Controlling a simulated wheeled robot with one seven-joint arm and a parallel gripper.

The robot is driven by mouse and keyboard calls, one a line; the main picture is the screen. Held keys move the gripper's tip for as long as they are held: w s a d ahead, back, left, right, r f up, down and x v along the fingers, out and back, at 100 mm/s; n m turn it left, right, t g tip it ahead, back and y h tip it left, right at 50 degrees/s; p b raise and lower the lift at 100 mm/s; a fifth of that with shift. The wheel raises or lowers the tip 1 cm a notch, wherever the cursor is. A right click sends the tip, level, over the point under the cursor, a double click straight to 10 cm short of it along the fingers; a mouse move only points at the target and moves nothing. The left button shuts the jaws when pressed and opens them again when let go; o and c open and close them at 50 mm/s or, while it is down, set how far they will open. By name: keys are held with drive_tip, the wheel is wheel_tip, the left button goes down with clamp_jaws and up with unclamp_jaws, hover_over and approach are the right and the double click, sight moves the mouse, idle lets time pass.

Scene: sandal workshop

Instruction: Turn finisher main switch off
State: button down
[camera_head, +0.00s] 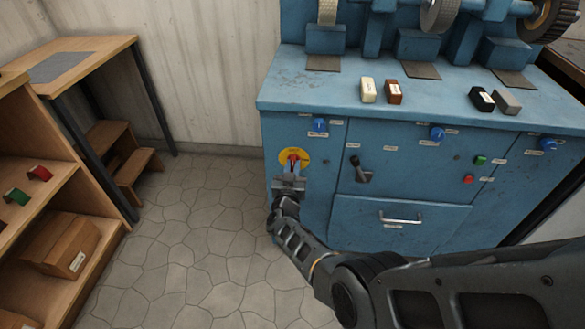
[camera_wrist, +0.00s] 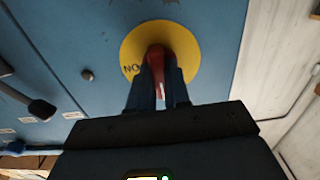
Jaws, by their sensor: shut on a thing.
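The finisher (camera_head: 400,165) is a blue metal cabinet against the back wall. Its main switch is a red handle (camera_head: 293,158) on a round yellow plate (camera_head: 300,152), at the upper left of the front. In the wrist view, the red handle (camera_wrist: 157,62) stands on the yellow plate (camera_wrist: 189,48), whose visible lettering appears rotated at the left. My gripper (camera_wrist: 158,85) is shut on the red handle, with one dark finger on each side. In the head view, my gripper (camera_head: 291,175) reaches the switch from below and hides part of the plate.
A black lever (camera_head: 362,170), blue knobs (camera_head: 436,133), a green button (camera_head: 480,160) and a red button (camera_head: 468,180) sit on the front. A drawer handle (camera_head: 401,219) sticks out below. Wooden shelves (camera_head: 60,225) stand left; the floor between is clear.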

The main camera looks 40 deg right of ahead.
drive_tip(key=c, duration=1.1)
unclamp_jaws()
drive_tip(key=shift+s+a+p, duration=0.2)
drive_tip(key=shift+a+p, duration=0.1)
drive_tip(key=shift+a, duration=0.15)
drive_tip(key=shift+p+v, duration=1.3)
drive_tip(key=shift+v, duration=2.1)
drive_tip(key=shift+s+d, duration=0.1)
